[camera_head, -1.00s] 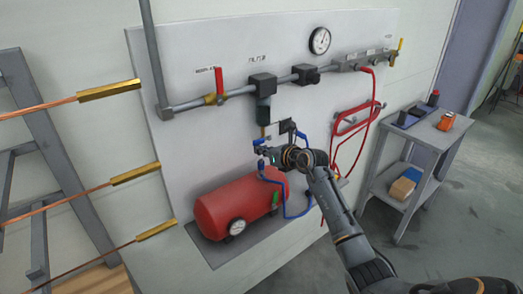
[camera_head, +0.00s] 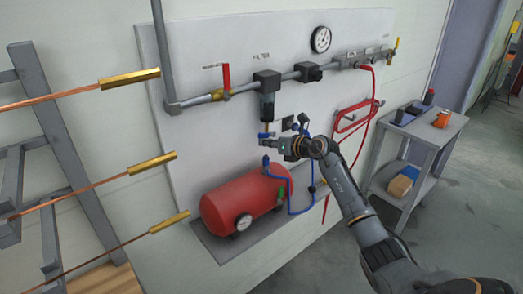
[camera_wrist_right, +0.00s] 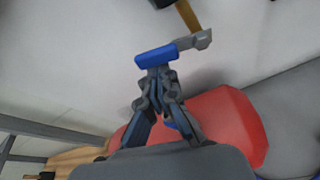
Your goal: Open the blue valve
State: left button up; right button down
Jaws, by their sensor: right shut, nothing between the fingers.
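The blue valve handle (camera_head: 266,135) is a small blue bar below the filter on the wall panel. In the right wrist view the blue handle (camera_wrist_right: 157,57) sits at the end of a grey fitting (camera_wrist_right: 194,42) on a brass pipe. My right gripper (camera_head: 257,151) is just below the handle in the head view. In the right wrist view the closed fingertips of my right gripper (camera_wrist_right: 157,75) point at the handle's near side, touching it or very close; I cannot tell which. Nothing is held. My left gripper is not in view.
A red tank (camera_head: 245,205) with a gauge stands below the gripper, with a blue hose (camera_head: 291,200) beside it. A red-handled valve (camera_head: 226,78) and the filter (camera_head: 267,88) are above. A grey cart (camera_head: 432,133) stands right. Copper rods with brass ends (camera_head: 138,165) stick out at left.

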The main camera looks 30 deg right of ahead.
jog(key=r+m+y, duration=0.1)
jog(key=r+m, duration=0.1)
jog(key=m, duration=0.1)
jog(key=shift+d+r+y, duration=0.15)
jog(key=shift+d+y, duration=0.15)
jog(key=shift+y, duration=0.1)
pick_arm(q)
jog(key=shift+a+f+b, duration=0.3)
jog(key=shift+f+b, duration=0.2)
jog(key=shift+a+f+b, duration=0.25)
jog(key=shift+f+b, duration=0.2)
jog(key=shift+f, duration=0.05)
pick_arm(e)
jog(key=shift+w+d+r+m+t+y, duration=0.1)
jog(key=shift+d+r+m+t+y, duration=0.35)
jog(key=shift+m, duration=0.95)
jog(key=shift+d+r+m+t+y, duration=0.3)
jog(key=shift+d+r+m+y, duration=0.25)
jog(key=shift+m, duration=0.85)
jog(key=shift+w+d+r+m+t+y, duration=0.1)
jog(key=shift+d+r+m+t+y, duration=0.4)
jog(key=shift+m, duration=0.9)
jog(key=shift+d, duration=0.15)
jog(key=shift+s+f, duration=0.1)
